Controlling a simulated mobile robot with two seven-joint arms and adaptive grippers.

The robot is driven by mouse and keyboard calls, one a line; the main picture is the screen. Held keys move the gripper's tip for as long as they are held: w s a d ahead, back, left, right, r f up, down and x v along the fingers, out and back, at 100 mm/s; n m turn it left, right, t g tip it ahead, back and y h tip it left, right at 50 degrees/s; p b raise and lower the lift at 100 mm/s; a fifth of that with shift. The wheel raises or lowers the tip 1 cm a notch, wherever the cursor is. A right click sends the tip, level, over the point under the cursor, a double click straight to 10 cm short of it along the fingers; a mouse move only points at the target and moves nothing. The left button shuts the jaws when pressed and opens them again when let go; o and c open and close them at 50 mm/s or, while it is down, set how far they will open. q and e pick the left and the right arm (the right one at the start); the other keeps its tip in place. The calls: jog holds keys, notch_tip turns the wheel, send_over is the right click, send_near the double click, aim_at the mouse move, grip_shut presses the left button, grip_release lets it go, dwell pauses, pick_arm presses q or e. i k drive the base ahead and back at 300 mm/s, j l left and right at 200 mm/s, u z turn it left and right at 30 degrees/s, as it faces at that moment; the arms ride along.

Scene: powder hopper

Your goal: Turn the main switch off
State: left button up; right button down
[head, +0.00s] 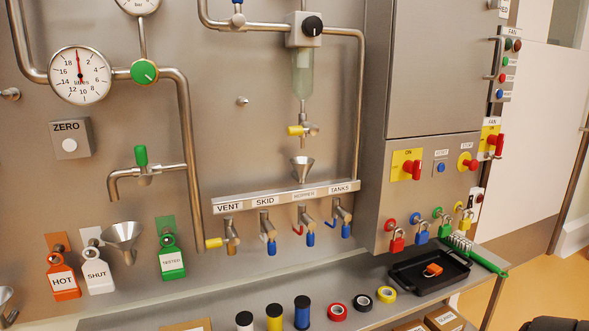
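A rotary switch with a red handle on a yellow plate (402,165) sits on the front of the steel cabinet at the right. A second red handle on a yellow plate (491,137), under a FAN label, is on the cabinet's right side. I cannot read a label naming either one as the main switch. My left gripper is not in view. A dark shape at the bottom right edge may be part of my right arm or gripper; no fingers show.
Beside the switch are a blue button (441,168) and a red STOP knob (468,162). Coloured padlocks, including a red one (397,240), hang below. A black tray (430,274) and a green-handled brush (487,260) lie on the shelf. Pipes and valves fill the left panel.

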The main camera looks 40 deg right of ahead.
aim_at(414, 168)
jog(key=l+z, duration=0.1)
jog(key=z, duration=2)
